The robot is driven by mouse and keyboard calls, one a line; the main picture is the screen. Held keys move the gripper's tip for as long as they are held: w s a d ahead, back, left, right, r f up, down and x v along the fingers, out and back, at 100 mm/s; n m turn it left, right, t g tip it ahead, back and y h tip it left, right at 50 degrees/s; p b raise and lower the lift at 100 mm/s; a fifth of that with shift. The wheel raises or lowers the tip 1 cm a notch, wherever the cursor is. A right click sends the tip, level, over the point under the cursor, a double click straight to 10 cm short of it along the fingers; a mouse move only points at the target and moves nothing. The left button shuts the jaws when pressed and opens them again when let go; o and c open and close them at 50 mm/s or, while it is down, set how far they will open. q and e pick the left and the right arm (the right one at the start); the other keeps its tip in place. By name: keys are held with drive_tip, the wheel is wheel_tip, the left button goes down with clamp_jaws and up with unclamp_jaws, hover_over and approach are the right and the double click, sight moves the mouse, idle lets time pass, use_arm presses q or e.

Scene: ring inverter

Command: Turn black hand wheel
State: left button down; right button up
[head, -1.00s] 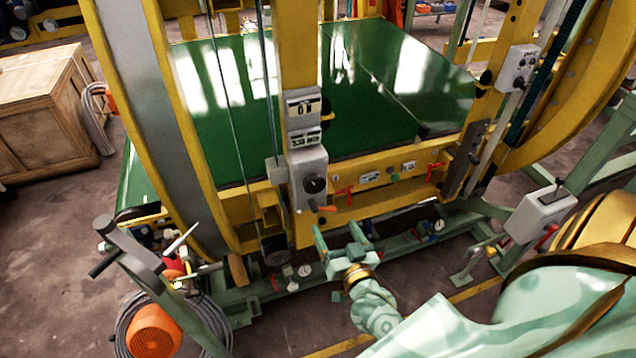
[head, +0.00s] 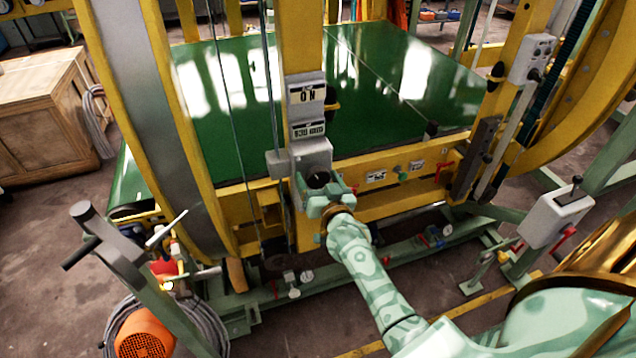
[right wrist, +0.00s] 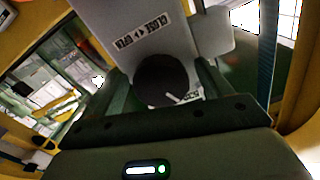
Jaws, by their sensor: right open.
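The black hand wheel (head: 317,179) is a small round knob on the front of a grey box (head: 313,150) on the yellow upright. In the right wrist view the wheel (right wrist: 160,78) is a dark disc with a white mark, below a "CLOSE / OPEN" label (right wrist: 143,34). My right gripper (head: 324,188) is at the wheel, open, with one finger on each side of it. The right wrist view shows gaps hard to judge, so I cannot tell whether the fingers touch the wheel. My left gripper is not in view.
Yellow posts and the curved yellow ring frame the green table (head: 370,95). Red levers (head: 440,170) sit on the yellow crossbar at right. A T-handled green post (head: 130,270), an orange motor (head: 145,335) and a wooden crate (head: 45,120) are at left.

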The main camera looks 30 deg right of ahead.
drive_tip(key=shift+c, duration=0.4)
drive_tip(key=c, duration=0.9)
